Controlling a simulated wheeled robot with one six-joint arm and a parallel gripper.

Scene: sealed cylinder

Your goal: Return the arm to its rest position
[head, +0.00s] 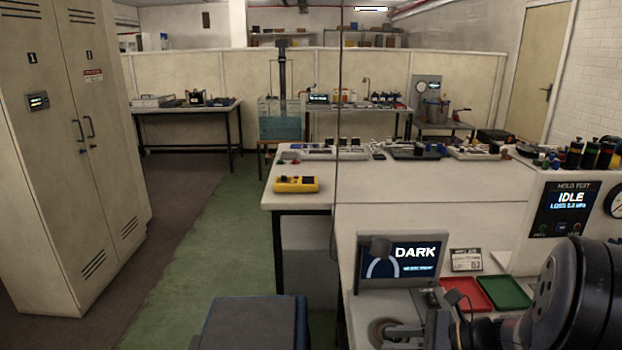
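My arm enters at the lower right, with a large dark round joint close to the camera. A grey part that looks like my gripper (404,332) extends left from it, low over the bench beside a round disc (381,331). Its fingers are small and partly cut off by the frame's bottom edge, so I cannot tell whether they are open or hold anything. A dark cable loops above the wrist.
A screen reading DARK (402,262) stands just behind the gripper. A red tray (468,293) and a green tray (504,291) lie close by. A hold test unit (566,212) reading IDLE stands at right. A yellow device (296,184) lies on the bench. Green floor is clear at left.

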